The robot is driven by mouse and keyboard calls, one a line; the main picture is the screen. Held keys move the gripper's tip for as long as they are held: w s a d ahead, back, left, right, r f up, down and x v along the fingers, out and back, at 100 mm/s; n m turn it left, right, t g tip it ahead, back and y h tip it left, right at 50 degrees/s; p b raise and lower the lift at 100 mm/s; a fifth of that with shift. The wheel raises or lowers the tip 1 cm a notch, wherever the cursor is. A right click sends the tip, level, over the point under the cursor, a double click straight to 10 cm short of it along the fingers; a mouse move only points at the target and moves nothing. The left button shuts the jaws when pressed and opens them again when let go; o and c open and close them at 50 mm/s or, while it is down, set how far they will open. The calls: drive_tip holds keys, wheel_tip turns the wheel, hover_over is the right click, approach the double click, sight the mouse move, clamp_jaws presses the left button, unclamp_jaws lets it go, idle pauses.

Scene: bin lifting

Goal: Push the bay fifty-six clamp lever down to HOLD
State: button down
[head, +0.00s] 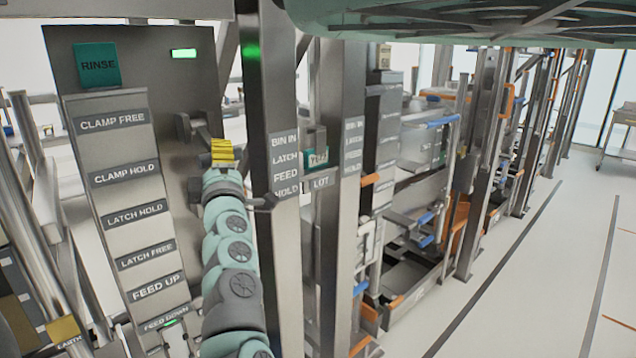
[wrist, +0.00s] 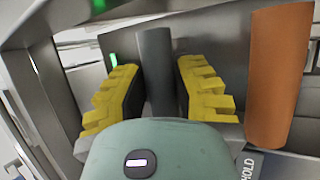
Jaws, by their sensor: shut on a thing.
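My gripper (head: 222,152) has yellow ridged fingers and is at the dark grey panel beside the label strip in the head view. In the wrist view my gripper (wrist: 158,92) is shut on a dark grey rounded lever handle (wrist: 155,62), one finger on each side. The label plates CLAMP FREE (head: 113,121) and CLAMP HOLD (head: 125,173) stand one above the other, left of my gripper. In the head view, fingers and arm hide most of the gripped handle. I see no number fifty-six.
An orange handle (wrist: 280,75) stands just right of my fingers in the wrist view. A steel post (head: 270,90) with small labels stands close right of my arm. A green lamp (head: 184,53) is lit above. The aisle floor (head: 530,270) at right is clear.

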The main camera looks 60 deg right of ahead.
drive_tip(key=shift+d+f, duration=0.1)
drive_tip(key=shift+f, duration=0.35)
drive_tip(key=c, duration=0.7)
unclamp_jaws()
drive_tip(key=shift+r, duration=0.1)
drive_tip(key=s+a, duration=0.2)
drive_tip(key=s, duration=0.1)
drive_tip(key=s+a, duration=0.3)
drive_tip(key=s, duration=0.1)
drive_tip(key=s+a, duration=0.3)
drive_tip(key=shift+s+a+f, duration=0.1)
drive_tip(key=shift+s+f, duration=0.05)
drive_tip(key=shift+f, duration=0.1)
idle(0.4)
